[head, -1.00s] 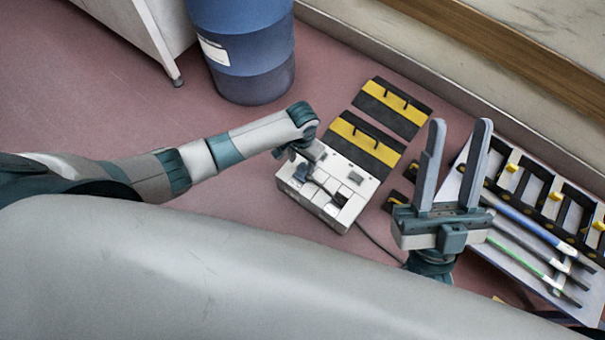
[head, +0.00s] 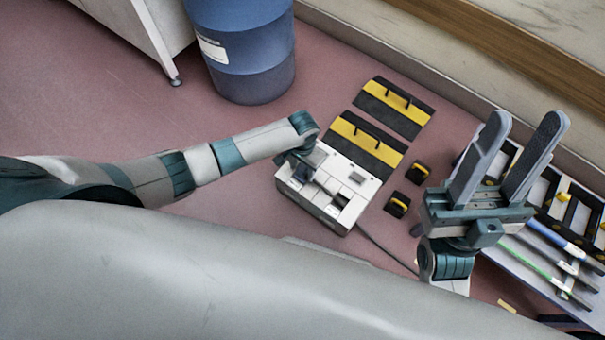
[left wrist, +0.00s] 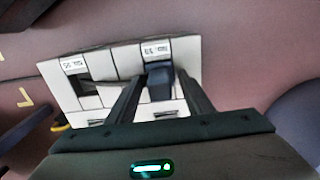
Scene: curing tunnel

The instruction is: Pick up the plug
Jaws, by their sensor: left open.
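A dark blue block that looks like the plug (left wrist: 159,82) sits in a labelled slot of a white box (left wrist: 110,62). In the left wrist view it lies between the two dark fingers of my left gripper (left wrist: 160,95), which is open. I cannot tell whether the fingers touch it. In the head view the white box (head: 357,180) lies on the floor, with my left gripper (head: 322,182) low over its left part and hiding the plug. My right gripper (head: 527,122) is open and empty, raised at the right.
Two black-and-yellow panels (head: 366,146) lie behind the box, and two small black-and-yellow blocks (head: 398,204) lie right of it. A cable (head: 385,249) runs from the box. A tray with rods (head: 530,262) is at the right, a blue barrel (head: 245,60) at the back. Floor is free at left.

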